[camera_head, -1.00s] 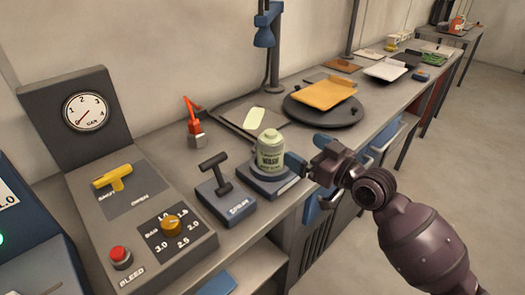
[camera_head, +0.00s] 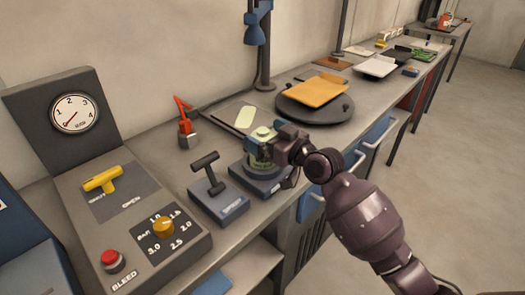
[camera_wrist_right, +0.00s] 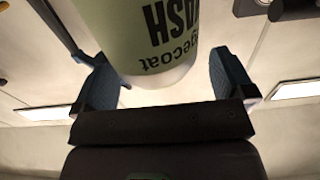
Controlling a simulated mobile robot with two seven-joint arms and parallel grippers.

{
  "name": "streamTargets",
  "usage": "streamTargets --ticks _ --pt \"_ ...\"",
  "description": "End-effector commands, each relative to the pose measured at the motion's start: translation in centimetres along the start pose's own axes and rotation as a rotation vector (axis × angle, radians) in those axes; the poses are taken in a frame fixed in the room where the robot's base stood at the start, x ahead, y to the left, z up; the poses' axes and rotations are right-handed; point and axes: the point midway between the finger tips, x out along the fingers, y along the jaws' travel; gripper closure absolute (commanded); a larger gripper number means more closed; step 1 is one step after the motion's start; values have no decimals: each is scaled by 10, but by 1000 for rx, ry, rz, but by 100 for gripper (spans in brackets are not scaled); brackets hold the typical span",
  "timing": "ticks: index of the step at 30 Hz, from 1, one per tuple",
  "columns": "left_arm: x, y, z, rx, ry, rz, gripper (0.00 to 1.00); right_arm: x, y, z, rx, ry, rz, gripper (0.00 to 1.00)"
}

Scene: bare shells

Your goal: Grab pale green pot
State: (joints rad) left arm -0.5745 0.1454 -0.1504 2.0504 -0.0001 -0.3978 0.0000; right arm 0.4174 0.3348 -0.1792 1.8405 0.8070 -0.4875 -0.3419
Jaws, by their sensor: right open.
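The pale green pot (camera_head: 262,136) stands on a dark blue-grey base on the bench, partly hidden by my right gripper (camera_head: 268,146) in the head view. In the right wrist view the pot (camera_wrist_right: 150,35) with its "WASH" lettering fills the upper middle, between the two blue fingers of the right gripper (camera_wrist_right: 168,82). The fingers are apart, with a gap showing on each side of the pot, so the gripper is open around it. My left gripper is not in view.
A lever box (camera_head: 218,200) stands close left of the pot. A control panel (camera_head: 135,225) with a gauge is further left. A round dark plate (camera_head: 315,108) with an orange tray (camera_head: 318,90) lies behind right. A blue lamp-like fixture (camera_head: 255,30) hangs above.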

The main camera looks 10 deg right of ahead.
Motion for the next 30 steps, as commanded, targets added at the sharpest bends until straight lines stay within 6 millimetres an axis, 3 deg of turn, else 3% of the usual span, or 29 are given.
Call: streamTargets --ticks 4,12,27,30 --pt "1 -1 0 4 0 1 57 13 1 0 -1 0 1 0" --pt "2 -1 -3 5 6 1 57 15 1 0 -2 -1 2 0" --pt "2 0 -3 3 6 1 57 15 1 0 -1 -1 1 77" --pt "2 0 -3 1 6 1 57 15 1 -1 -2 1 1 85"
